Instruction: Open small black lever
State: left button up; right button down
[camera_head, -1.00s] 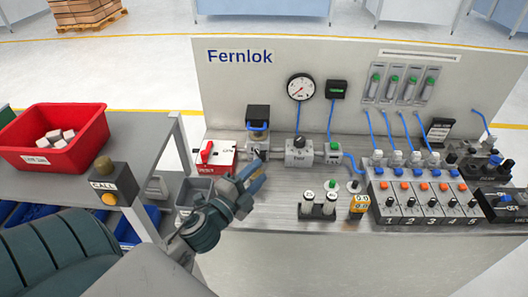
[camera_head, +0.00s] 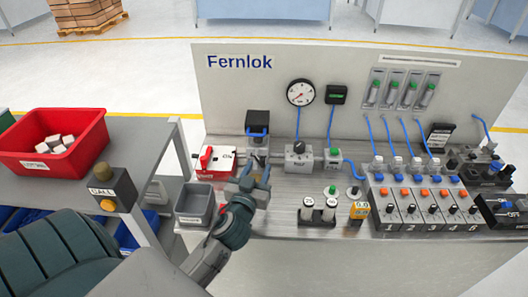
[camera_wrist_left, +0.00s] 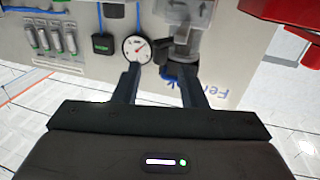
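I cannot tell for sure which part is the small black lever. A small black handle (camera_head: 299,146) stands on a grey valve block (camera_head: 300,161) below the gauge. Small black toggles (camera_head: 433,208) stand on the numbered units at right. My left gripper (camera_head: 256,174) is in front of the pipe line, left of the grey block, and looks empty. In the left wrist view its two fingers (camera_wrist_left: 159,87) are apart, with the panel beyond them. The gripper hides part of the bench and fittings behind it. My right gripper is not in view.
A red lever (camera_head: 206,157) on a white box is left of the gripper, and a grey bin (camera_head: 195,204) is below it. A black-topped unit (camera_head: 257,123) with a blue tube stands behind.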

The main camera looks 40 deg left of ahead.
aim_at(261, 161)
pick_arm(q)
jog(key=p+x, duration=0.1)
jog(key=x, duration=0.5)
jog(key=shift+r+p, duration=0.1)
jog(key=shift+p, duration=0.25)
jog(key=shift+w+a, duration=0.15)
jog(key=shift+w, duration=0.3)
jog(key=shift+s, duration=0.1)
grip_shut()
